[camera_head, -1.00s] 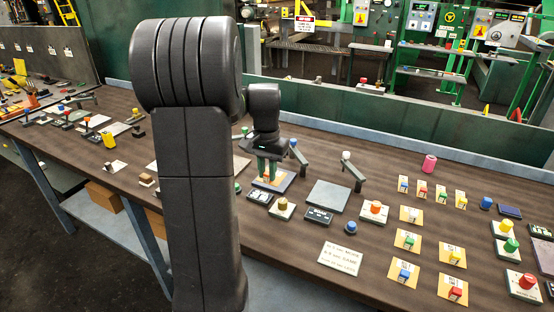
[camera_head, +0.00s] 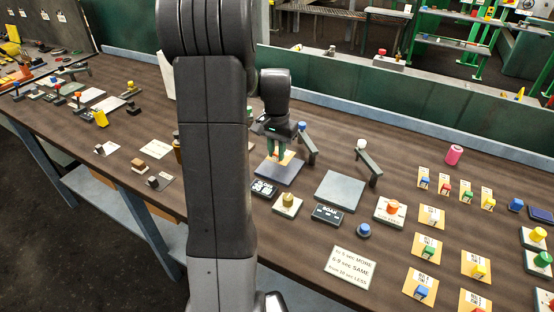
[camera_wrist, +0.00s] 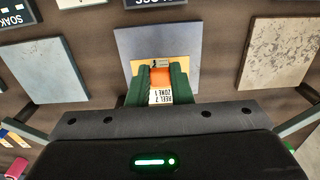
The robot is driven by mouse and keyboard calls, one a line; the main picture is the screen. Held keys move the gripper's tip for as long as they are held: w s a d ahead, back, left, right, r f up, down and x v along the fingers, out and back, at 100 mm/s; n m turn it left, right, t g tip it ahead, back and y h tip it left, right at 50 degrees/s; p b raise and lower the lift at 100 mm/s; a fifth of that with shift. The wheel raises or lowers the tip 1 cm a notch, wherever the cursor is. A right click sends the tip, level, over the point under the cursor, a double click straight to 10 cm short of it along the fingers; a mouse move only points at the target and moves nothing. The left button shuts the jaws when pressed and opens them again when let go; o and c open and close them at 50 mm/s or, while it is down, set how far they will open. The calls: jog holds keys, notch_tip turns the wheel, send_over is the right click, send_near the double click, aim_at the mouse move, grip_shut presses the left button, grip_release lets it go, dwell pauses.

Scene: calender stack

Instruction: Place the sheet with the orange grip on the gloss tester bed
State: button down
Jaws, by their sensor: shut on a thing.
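The sheet, a small tan card (camera_wrist: 185,62) with an orange grip (camera_wrist: 160,77) and a label reading "REEL 7 ZONE 1", is in the middle of the wrist view. My gripper (camera_wrist: 159,80) is shut on the orange grip, one green finger on each side. The card is over the blue-grey gloss tester bed (camera_wrist: 130,42), within its outline in this view. I cannot tell if it touches the bed. In the head view my gripper (camera_head: 279,150) points down over the bed (camera_head: 279,174). The fingers hide part of the card.
A "SOAK" plate (camera_head: 340,191) lies right of the bed, with a lever arm (camera_head: 368,163) behind it. Another lever (camera_head: 307,144) stands close beside my gripper. Several tan cards with coloured grips (camera_head: 432,216) lie farther right.

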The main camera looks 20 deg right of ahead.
aim_at(277, 153)
jog(key=shift+f, duration=1.85)
jog(key=shift+f, duration=0.25)
jog(key=c, duration=1.3)
grip_release()
jog(key=shift+r, duration=0.1)
notch_tip(277, 153, up, 12)
jog(key=shift+r, duration=0.15)
